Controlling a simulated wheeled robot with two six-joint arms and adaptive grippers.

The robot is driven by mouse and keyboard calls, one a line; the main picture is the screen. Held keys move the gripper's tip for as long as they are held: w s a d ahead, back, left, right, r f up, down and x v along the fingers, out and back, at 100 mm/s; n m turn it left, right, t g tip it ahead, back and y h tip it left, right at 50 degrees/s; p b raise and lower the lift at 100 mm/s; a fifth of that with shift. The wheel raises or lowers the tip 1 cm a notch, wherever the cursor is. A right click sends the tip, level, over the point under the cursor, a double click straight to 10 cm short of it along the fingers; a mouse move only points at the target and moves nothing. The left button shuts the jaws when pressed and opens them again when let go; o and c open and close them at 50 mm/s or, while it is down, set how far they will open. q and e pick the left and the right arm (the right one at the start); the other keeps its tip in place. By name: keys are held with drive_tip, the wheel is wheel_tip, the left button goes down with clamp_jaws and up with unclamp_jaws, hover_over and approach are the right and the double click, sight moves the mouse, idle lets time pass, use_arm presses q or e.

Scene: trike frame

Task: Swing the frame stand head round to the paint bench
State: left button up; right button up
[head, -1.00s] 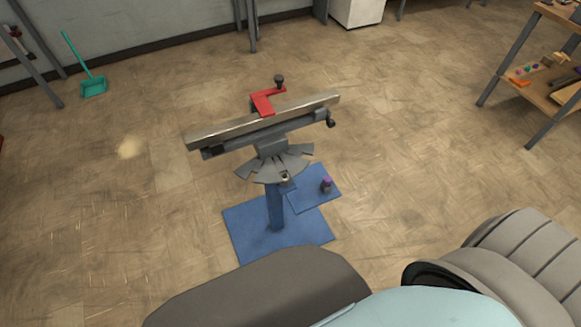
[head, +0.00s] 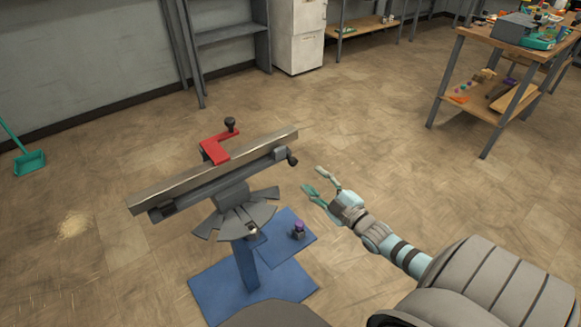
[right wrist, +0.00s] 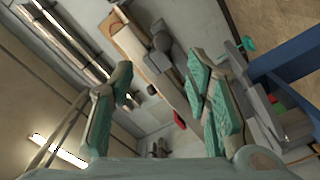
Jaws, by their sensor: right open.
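The frame stand has a blue post (head: 247,268) on a blue base plate. Its head carries a long grey clamp bar (head: 165,192), running from lower left to upper right, with a red bracket (head: 218,148) and a black knob on top. A grey fan-shaped plate (head: 262,214) sits under the bar. My right gripper (head: 307,181) is open and empty, to the right of the head and apart from it. Its spread teal fingers (right wrist: 160,108) also show in the right wrist view. My left gripper is not in view. I cannot tell which bench is the paint bench.
A wooden-topped bench (head: 490,33) with grey legs and loaded shelves stands at the upper right. A small purple-topped item (head: 298,230) is on the blue plate beside the post. A white cabinet (head: 300,38) stands at the back wall. A green dustpan (head: 30,162) lies left. Much floor is clear.

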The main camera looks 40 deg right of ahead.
sight(295, 163)
drive_tip(key=w+b, duration=0.1)
drive_tip(key=w, duration=0.2)
drive_tip(key=w+f+b, duration=0.1)
drive_tip(key=w+b, duration=0.1)
drive_tip(key=shift+w+d+f+b, duration=0.2)
drive_tip(key=shift+w+b, duration=0.1)
drive_tip(key=shift+w, duration=0.1)
drive_tip(key=w, duration=0.2)
drive_tip(key=w+r, duration=0.1)
drive_tip(key=w, duration=0.1)
drive_tip(key=shift+w, duration=0.4)
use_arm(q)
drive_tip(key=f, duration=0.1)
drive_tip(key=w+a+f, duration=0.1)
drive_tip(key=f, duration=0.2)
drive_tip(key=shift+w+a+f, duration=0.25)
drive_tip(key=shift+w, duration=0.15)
use_arm(e)
drive_tip(key=shift+w, duration=0.15)
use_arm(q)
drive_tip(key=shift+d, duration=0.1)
use_arm(e)
drive_tip(key=shift+c, duration=0.3)
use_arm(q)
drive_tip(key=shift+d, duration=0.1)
use_arm(e)
clamp_jaws()
drive_tip(key=shift+a, duration=0.15)
